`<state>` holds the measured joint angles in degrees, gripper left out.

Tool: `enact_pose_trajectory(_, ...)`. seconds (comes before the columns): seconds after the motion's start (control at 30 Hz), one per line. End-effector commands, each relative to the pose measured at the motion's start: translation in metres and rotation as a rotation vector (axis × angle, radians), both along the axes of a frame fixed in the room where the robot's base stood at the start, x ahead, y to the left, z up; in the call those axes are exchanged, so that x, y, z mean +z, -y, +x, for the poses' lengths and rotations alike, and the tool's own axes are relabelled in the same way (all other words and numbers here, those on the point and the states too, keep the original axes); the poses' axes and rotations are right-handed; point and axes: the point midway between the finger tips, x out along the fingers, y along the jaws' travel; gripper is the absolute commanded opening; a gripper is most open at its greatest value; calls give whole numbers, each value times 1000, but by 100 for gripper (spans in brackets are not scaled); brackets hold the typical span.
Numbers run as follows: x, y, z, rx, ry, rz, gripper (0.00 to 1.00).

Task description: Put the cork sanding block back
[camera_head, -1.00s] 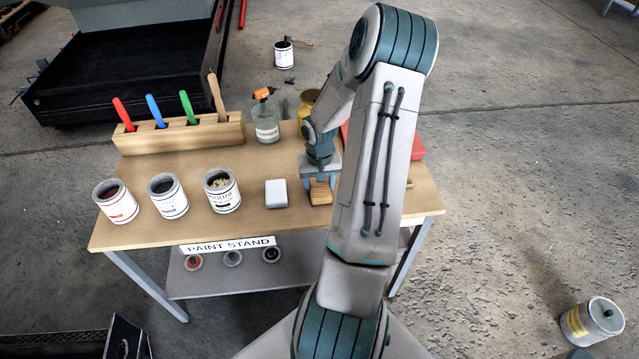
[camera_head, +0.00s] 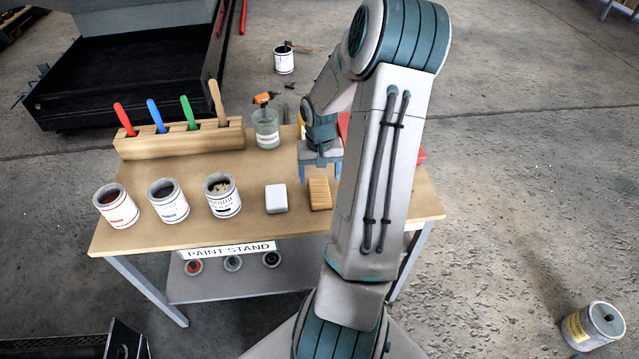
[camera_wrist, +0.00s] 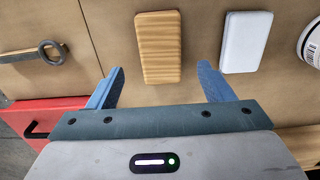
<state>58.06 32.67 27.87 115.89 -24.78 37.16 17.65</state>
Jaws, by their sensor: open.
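The cork sanding block (camera_head: 319,193) is a tan, grained rectangular block lying flat on the wooden table top (camera_head: 245,229), just right of a white block. In the wrist view the cork block (camera_wrist: 158,46) lies ahead of my gripper, roughly centred between the lines of the two fingers.
The white block (camera_head: 276,198) lies close beside the cork block. Several paint cans, one of them (camera_head: 222,195), stand further left. A wooden holder (camera_head: 180,140) with upright handles and a glass jar (camera_head: 266,130) are at the back. A red case (camera_wrist: 45,118) shows at lower left.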

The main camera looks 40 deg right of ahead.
Motion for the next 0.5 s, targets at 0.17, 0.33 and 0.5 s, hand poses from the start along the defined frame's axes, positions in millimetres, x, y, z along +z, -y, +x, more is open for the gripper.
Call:
enact_pose_trajectory(0.17,33,0,1,0,3,-2,74)
enact_pose_trajectory(0.33,49,0,0,1,1,-1,74)
enact_pose_trajectory(0.5,67,-18,1,38,-4,-24,74)
